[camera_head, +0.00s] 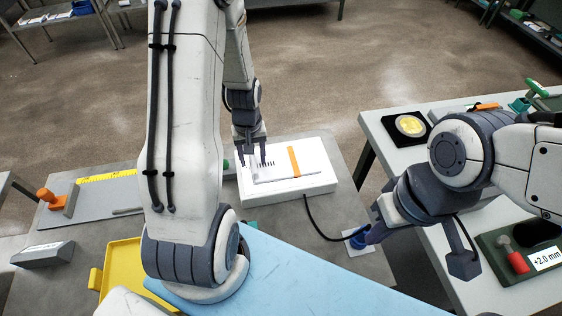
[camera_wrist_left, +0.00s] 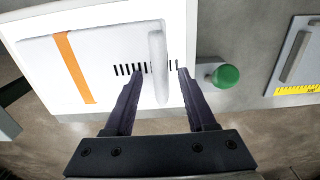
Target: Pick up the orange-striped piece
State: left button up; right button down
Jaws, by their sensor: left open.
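The orange-striped piece (camera_head: 294,160) is a flat white sheet with one orange band. It lies on a white box (camera_head: 318,186) on the grey table. In the left wrist view the piece (camera_wrist_left: 110,62) ends on its right in a raised white roll or bar (camera_wrist_left: 157,65). My left gripper (camera_head: 251,160) points down over that end, fingers apart. In the left wrist view the left gripper's fingertips (camera_wrist_left: 161,73) stand on either side of the bar; whether they touch it is unclear.
A black cable (camera_head: 318,230) runs from the box toward a blue round item (camera_head: 358,240). A green knob (camera_wrist_left: 225,76) sits beside the box. A yellow tray (camera_head: 118,268) and blue sheet (camera_head: 265,275) lie in front. A side table (camera_head: 385,122) stands right.

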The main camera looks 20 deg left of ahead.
pick_arm(q)
grip_shut()
dwell(0.3)
